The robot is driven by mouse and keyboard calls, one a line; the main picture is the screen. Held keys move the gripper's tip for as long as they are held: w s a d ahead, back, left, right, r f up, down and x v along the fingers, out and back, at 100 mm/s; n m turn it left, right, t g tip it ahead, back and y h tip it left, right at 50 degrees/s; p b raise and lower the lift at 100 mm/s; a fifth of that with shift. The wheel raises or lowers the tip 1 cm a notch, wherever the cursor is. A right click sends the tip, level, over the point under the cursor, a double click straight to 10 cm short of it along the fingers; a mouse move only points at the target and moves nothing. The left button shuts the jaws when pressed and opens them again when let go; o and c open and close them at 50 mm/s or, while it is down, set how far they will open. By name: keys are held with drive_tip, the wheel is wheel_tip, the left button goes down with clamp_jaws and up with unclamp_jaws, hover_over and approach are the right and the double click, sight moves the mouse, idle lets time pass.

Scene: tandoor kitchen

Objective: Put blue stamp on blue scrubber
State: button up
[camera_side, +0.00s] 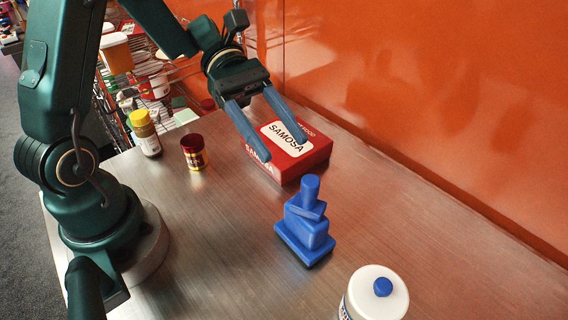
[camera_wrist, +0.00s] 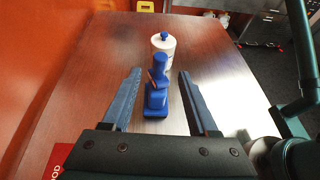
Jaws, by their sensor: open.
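The blue stamp (camera_side: 309,194), with an upright round handle and a flat foot, stands on top of the blue scrubber (camera_side: 307,235), a block on a wider base on the steel table. The stamp's foot is turned relative to the block and looks roughly level. In the wrist view the stamp (camera_wrist: 159,66) stands above the scrubber (camera_wrist: 156,100), and both show between the fingers. My gripper (camera_side: 284,149) is open and empty, up and back from the stack, over the samosa box. No finger touches the stamp or the scrubber.
A red samosa box (camera_side: 311,157) lies behind the stack. A white bottle with a blue cap (camera_side: 368,298) stands at the front. A red-lidded jar (camera_side: 194,153) and a yellow-capped bottle (camera_side: 146,135) stand at left. An orange wall (camera_side: 430,110) borders the table; the right side is clear.

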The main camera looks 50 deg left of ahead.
drive_tip(key=s+a+r+m+t+y, duration=0.1)
drive_tip(key=s+a+m+t+y, duration=0.5)
drive_tip(key=m+y, duration=0.7)
drive_tip(key=s+m, duration=0.2)
drive_tip(key=m, duration=0.2)
drive_tip(key=shift+a+t, duration=0.3)
